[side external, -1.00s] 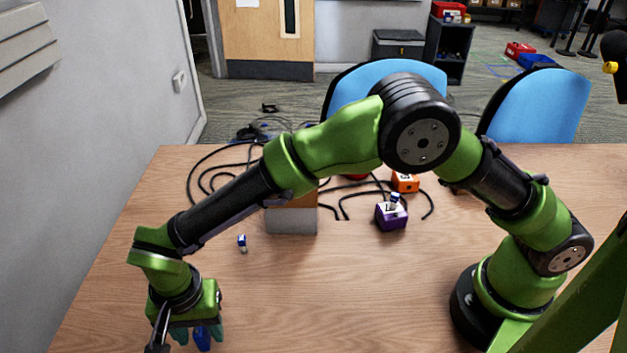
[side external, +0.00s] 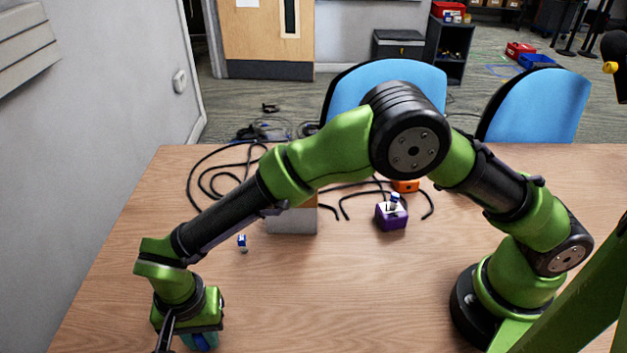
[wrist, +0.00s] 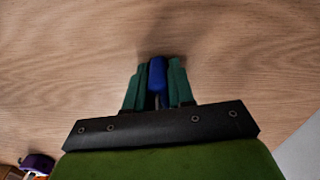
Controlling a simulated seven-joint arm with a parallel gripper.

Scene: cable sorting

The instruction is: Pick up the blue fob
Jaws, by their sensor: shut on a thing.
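The blue fob (wrist: 157,76) shows in the wrist view as a rounded blue piece between the teal fingers of my gripper (wrist: 158,80). The fingers are shut on it from both sides. In the side external view my gripper (side external: 200,341) is low at the bottom left, over the near part of the table. Only a bit of the blue fob (side external: 203,343) shows there, and the picture's bottom edge cuts off what lies below. I cannot tell whether the fob touches the table.
A small blue-and-white piece (side external: 242,243) stands on the wooden table (side external: 330,300). Behind it are a grey-fronted box (side external: 291,221), a purple box (side external: 391,218) with a piece on top, an orange block (side external: 405,186) and black cables (side external: 196,190). The table's middle front is clear.

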